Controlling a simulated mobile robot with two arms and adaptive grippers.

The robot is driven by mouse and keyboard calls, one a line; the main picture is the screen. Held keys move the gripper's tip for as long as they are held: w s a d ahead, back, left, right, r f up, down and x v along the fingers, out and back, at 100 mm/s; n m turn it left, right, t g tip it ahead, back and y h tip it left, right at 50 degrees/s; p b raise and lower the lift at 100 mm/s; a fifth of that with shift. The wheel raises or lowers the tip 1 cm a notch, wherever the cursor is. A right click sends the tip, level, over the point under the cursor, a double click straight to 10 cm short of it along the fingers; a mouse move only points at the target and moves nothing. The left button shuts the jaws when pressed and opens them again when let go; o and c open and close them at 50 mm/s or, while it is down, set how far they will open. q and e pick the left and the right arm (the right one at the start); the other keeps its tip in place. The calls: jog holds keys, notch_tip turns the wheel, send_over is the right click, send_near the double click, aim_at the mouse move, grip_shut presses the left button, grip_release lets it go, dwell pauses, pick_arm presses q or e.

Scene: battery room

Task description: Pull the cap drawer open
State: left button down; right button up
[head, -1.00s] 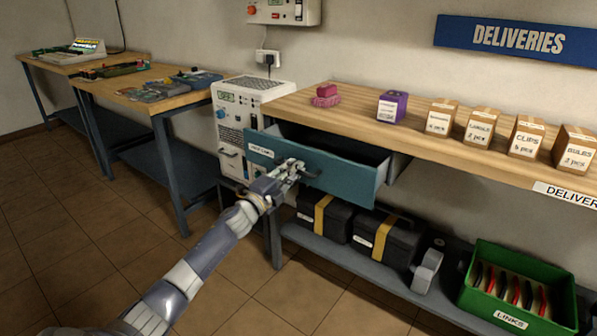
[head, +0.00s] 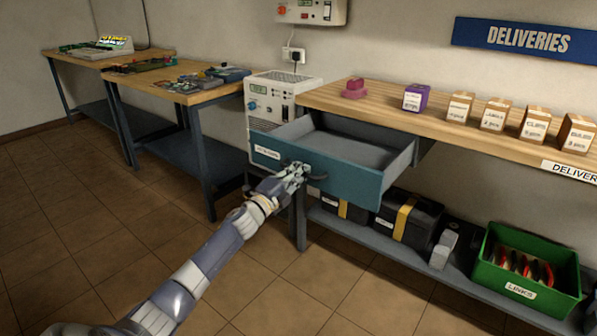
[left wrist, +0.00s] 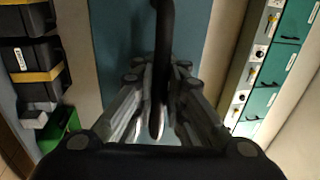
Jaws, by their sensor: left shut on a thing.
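The cap drawer (head: 345,188) has a teal front and grey inside. It hangs under the wooden delivery bench and stands well out from it, and its inside looks empty. My left gripper (head: 298,172) is at the drawer front, shut on the dark handle (head: 317,177). In the left wrist view the dark handle bar (left wrist: 163,50) runs between the fingers of my left gripper (left wrist: 160,118), in front of the teal drawer face (left wrist: 190,45). A white label on the drawer front is too small to read. My right gripper is not in view.
Small boxes and a pink item (head: 354,88) stand on the bench top (head: 390,108). Black cases with yellow straps (head: 412,222) and a green crate (head: 525,300) sit on the shelf below. A white machine (head: 268,105) stands left of the drawer. Tiled floor ahead is clear.

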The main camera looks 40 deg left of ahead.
pick_arm(q)
jog(key=shift+f, duration=0.1)
jog(key=c, duration=1.9)
grip_release()
jog(key=s, duration=0.4)
jog(key=s+f, duration=0.1)
jog(key=s, duration=0.3)
jog(key=s+f, duration=0.1)
jog(key=s, duration=0.2)
jog(key=shift+s+f, duration=0.1)
jog(key=shift+s, duration=0.3)
